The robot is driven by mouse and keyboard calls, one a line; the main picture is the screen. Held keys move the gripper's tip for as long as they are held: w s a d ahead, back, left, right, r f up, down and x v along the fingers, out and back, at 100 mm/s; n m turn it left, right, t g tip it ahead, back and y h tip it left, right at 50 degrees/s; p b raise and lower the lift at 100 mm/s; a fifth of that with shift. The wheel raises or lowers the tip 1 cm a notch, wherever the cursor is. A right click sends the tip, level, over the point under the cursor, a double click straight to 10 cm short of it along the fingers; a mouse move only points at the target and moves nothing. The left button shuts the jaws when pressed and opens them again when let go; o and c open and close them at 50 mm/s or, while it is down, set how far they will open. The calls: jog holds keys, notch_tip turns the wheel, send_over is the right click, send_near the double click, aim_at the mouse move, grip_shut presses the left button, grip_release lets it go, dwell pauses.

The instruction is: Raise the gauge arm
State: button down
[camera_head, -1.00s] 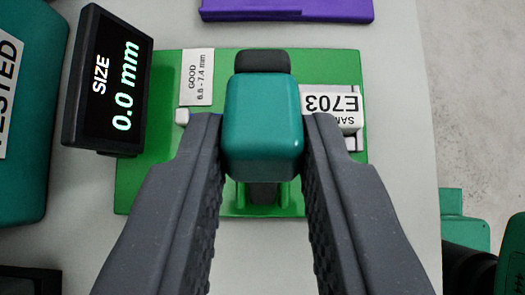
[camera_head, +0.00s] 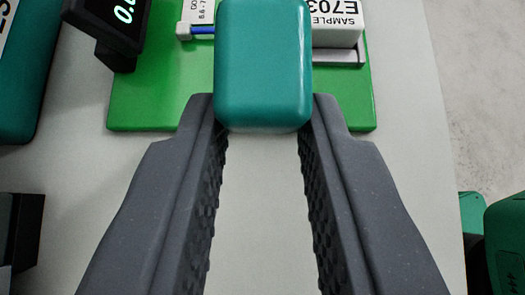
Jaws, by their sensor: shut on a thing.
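The gauge arm's teal block (camera_head: 263,65) is at the top centre of the picture, in front of the green gauge base (camera_head: 155,110). My gripper (camera_head: 263,112) is shut on this block, with one dark fingertip against each side near its lower edge. The block hides the middle of the base and the rest of the arm. A white sample block (camera_head: 338,22) labelled E703 sits in a grey holder (camera_head: 340,55) right of the arm. The dark size display (camera_head: 115,25) is mostly cut off at the top left.
A blue cable (camera_head: 203,30) with a white end (camera_head: 184,31) shows left of the block. A white label (camera_head: 203,8) is above it. A teal box (camera_head: 20,80) and a dark object (camera_head: 20,230) are at left. Green items (camera_head: 505,240) are at right. The pale table (camera_head: 405,130) is bare nearby.

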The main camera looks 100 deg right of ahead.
jog(key=shift+f, duration=0.2)
jog(key=shift+s, duration=0.1)
jog(key=c, duration=1.2)
grip_release()
jog(key=shift+d, duration=0.1)
jog(key=shift+c, duration=0.2)
jog(key=shift+r, duration=0.15)
jog(key=p+v, duration=0.2)
jog(key=v, duration=1.1)
jog(key=shift+a, duration=0.4)
jog(key=shift+w, duration=0.2)
